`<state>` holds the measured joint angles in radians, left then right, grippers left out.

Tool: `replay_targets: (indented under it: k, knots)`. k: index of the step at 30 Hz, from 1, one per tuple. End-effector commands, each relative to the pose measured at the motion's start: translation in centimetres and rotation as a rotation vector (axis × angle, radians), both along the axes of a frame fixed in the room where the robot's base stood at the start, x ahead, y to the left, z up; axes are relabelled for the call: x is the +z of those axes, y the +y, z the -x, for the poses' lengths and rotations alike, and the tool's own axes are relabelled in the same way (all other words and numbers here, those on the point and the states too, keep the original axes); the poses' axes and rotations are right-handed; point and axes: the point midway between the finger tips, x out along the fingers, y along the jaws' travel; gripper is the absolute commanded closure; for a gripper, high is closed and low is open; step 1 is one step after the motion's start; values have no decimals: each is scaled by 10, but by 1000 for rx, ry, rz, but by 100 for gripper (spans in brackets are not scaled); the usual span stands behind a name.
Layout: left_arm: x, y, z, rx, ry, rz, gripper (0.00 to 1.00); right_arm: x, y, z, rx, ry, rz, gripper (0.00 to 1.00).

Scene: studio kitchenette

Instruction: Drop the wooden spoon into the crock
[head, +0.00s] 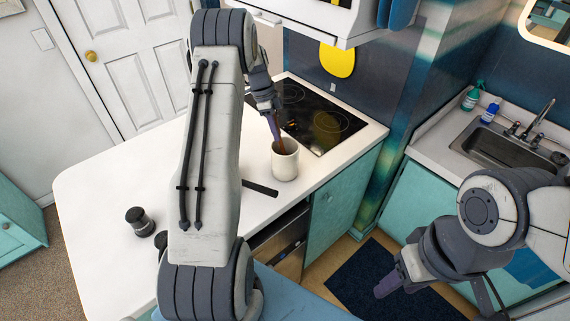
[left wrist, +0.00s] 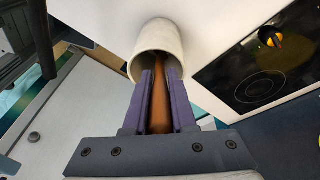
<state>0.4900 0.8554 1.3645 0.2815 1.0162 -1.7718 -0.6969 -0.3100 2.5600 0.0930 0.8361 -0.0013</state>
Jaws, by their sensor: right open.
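The crock (head: 286,164), a cream cylinder, stands upright on the white counter beside the cooktop. It also shows in the left wrist view (left wrist: 157,36), its mouth facing my fingers. The brown wooden spoon (head: 280,146) reaches down into the crock's mouth; its lower end is hidden inside. In the left wrist view the spoon (left wrist: 161,66) runs between my purple fingers. My left gripper (head: 273,113) is just above the crock's rim and appears shut on the spoon. My right gripper (head: 392,283) is open and empty, low at the right, away from the counter.
A black cooktop (head: 313,118) lies behind the crock. A flat dark strip (head: 260,188) lies on the counter in front of it. A dark grinder-like object (head: 140,221) stands at the left. A sink (head: 492,146) and bottles are at the right.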

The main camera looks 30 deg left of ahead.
Motion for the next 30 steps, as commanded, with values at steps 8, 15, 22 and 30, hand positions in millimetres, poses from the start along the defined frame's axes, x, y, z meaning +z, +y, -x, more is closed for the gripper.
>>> replay_targets:
  k: [8,15,22,30]
  knots:
    - [0,0,0,0,0,0,41,0,0,0,0,0,0,50]
    - [7,3,-1,1,-4,-2,41,-5,0,0,0,0,0,50]
    - [47,14,1,2,-7,-4,41,-21,0,0,-3,0,0,50]
    - [91,24,4,2,-2,-1,41,-31,0,0,-4,0,0,50]
